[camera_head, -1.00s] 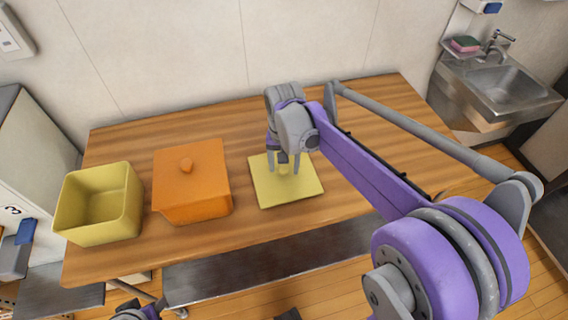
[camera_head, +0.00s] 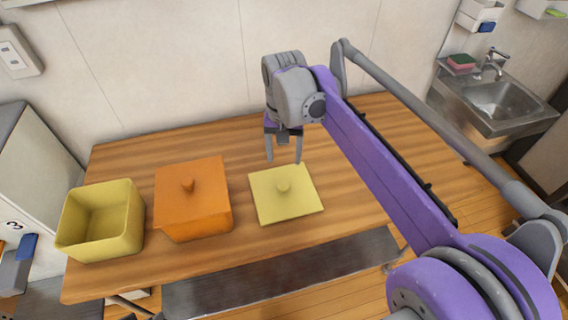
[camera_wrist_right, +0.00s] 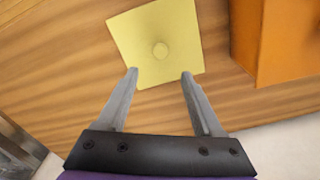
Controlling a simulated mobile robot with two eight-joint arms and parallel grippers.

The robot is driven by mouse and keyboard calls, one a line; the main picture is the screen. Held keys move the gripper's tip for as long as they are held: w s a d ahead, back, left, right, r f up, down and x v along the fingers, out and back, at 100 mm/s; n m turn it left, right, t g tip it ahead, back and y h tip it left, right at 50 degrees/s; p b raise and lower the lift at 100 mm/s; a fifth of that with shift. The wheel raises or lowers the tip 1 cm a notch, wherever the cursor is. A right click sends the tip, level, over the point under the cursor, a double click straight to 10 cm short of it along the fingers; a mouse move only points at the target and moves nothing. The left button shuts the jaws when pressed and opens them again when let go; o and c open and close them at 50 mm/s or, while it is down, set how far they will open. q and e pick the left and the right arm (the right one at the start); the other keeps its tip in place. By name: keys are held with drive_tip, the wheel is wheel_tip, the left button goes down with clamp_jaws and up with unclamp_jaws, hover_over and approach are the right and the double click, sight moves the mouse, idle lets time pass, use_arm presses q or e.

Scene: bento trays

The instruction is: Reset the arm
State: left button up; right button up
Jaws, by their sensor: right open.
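My right gripper (camera_head: 284,160) is open and empty above the table, just behind the yellow lid in the head view. Its two fingers (camera_wrist_right: 160,75) also show spread apart in the right wrist view. The yellow lid (camera_head: 302,203) is a flat square with a round knob, lying on the table; it also shows in the right wrist view (camera_wrist_right: 182,31). My left gripper is not in view.
An open, empty yellow box (camera_head: 73,242) stands at the table's left end. Beside it is an orange box with a knobbed orange lid (camera_head: 205,200). A sink (camera_head: 500,105) is at the far right. The wooden table (camera_head: 365,155) is bare right of the yellow lid.

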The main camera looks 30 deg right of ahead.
drive_tip(key=shift+r, duration=0.45)
drive_tip(key=shift+s, duration=0.1)
drive_tip(key=s+a+f+n+t+p, duration=0.1)
drive_tip(key=s+a+f+n+t, duration=0.1)
drive_tip(key=s+f, duration=0.3)
drive_tip(key=s+a+f+n+t+p, duration=0.2)
drive_tip(key=s+a+f+n+t, duration=0.1)
drive_tip(key=s, duration=0.7)
wheel_tip(320, 180, down, 2)
drive_tip(key=shift+s+a+f+n+p, duration=0.1)
drive_tip(key=shift+s+a+n+p, duration=0.15)
drive_tip(key=shift+a+n, duration=0.75)
